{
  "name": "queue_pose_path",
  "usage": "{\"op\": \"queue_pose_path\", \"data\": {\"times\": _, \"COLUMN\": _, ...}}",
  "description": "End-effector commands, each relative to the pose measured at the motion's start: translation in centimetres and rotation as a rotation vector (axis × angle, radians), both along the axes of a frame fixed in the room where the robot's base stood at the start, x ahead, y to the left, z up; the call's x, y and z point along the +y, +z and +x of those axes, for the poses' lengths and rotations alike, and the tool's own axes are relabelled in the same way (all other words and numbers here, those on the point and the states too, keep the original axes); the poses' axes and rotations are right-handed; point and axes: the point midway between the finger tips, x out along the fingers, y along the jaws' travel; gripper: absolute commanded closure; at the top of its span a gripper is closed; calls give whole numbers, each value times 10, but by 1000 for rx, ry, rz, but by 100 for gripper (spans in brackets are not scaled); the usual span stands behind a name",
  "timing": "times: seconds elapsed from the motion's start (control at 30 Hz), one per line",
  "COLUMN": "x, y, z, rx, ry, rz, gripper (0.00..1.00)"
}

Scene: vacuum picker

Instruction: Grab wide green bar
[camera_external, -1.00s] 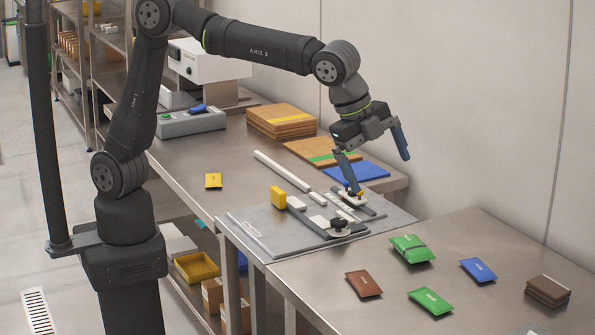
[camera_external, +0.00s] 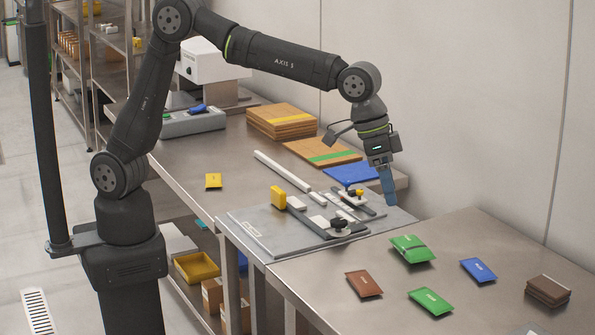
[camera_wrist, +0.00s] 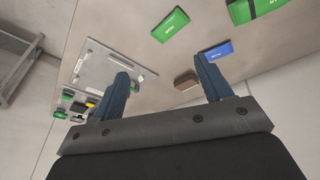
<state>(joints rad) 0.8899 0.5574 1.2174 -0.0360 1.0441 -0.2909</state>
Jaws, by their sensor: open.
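Two green packets lie on the near steel table in the external view. The larger, thicker one (camera_external: 411,248) is nearer the fixture plate, and a smaller flat one (camera_external: 430,302) is closer to the camera. The wrist view also shows two green packets, one (camera_wrist: 170,25) at top centre and one with a dark band (camera_wrist: 252,9) cut by the top edge; I cannot tell which is which there. My gripper (camera_external: 388,203) is open and empty, its fingers pointing down above the plate's right end, up and left of the larger packet. Its two blue fingers show apart in the wrist view (camera_wrist: 163,68).
A blue packet (camera_external: 478,270), a brown packet (camera_external: 363,284) and a brown stack (camera_external: 548,290) lie around the green ones. The grey fixture plate (camera_external: 262,236) with clamps and bars is to the left. A wall stands behind; bare table separates the packets.

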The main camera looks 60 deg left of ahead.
Motion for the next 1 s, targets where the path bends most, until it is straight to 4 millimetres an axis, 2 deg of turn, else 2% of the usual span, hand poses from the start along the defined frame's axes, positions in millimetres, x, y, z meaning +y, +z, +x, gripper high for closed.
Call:
{"op": "queue_pose_path", "data": {"times": 0.2, "x": 6, "y": -27, "z": 21, "rx": 233, "ry": 517, "rz": -129, "gripper": 29}}
{"op": "queue_pose_path", "data": {"times": 0.7, "x": 24, "y": -75, "z": 70, "rx": 790, "ry": 1680, "rz": -314, "gripper": 29}}
{"op": "queue_pose_path", "data": {"times": 0.83, "x": 28, "y": -81, "z": 79, "rx": 884, "ry": 1871, "rz": -328, "gripper": 29}}
{"op": "queue_pose_path", "data": {"times": 1.0, "x": 28, "y": -87, "z": 83, "rx": 937, "ry": 1976, "rz": -331, "gripper": 29}}
